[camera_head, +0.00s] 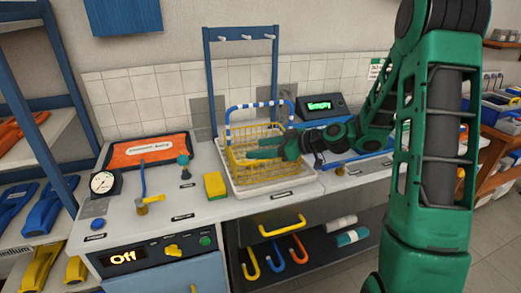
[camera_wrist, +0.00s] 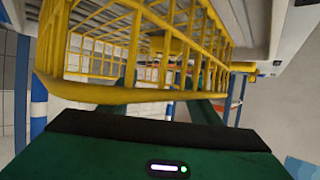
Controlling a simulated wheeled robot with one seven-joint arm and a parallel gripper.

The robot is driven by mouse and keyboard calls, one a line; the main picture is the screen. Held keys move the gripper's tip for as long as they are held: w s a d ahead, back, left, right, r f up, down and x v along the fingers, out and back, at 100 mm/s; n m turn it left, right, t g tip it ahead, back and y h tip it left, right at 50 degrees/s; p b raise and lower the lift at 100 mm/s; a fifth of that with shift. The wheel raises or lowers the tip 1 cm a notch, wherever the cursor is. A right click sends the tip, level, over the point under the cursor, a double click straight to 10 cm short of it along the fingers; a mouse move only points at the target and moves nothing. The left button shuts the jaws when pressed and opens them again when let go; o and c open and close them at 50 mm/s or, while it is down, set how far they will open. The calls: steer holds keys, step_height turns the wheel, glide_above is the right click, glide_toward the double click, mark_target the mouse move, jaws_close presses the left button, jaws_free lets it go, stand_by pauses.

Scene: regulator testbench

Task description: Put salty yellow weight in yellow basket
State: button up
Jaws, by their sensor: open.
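The yellow wire basket (camera_head: 262,168) stands on a white tray (camera_head: 290,185) on the bench, its blue-and-white striped handle raised. In the wrist view the basket's wires (camera_wrist: 85,62) are close and cross in front of the fingers. My gripper (camera_head: 262,147) is open at the basket's upper part. In the wrist view both green fingers of it (camera_wrist: 165,90) are apart. A yellow block (camera_head: 215,185) lies on the bench left of the tray; I cannot tell if it is the weight. A solid yellow shape (camera_wrist: 168,45) shows beyond the wires, partly hidden.
A blue rack (camera_head: 209,85) stands behind the basket. A display reading "Empty" (camera_head: 320,106) is at the back right. Hooks hang below the bench.

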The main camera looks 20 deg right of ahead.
steer(key=shift+r, duration=0.1)
steer(key=shift+r, duration=0.3)
steer(key=v, duration=1.2)
steer(key=shift+s, duration=0.1)
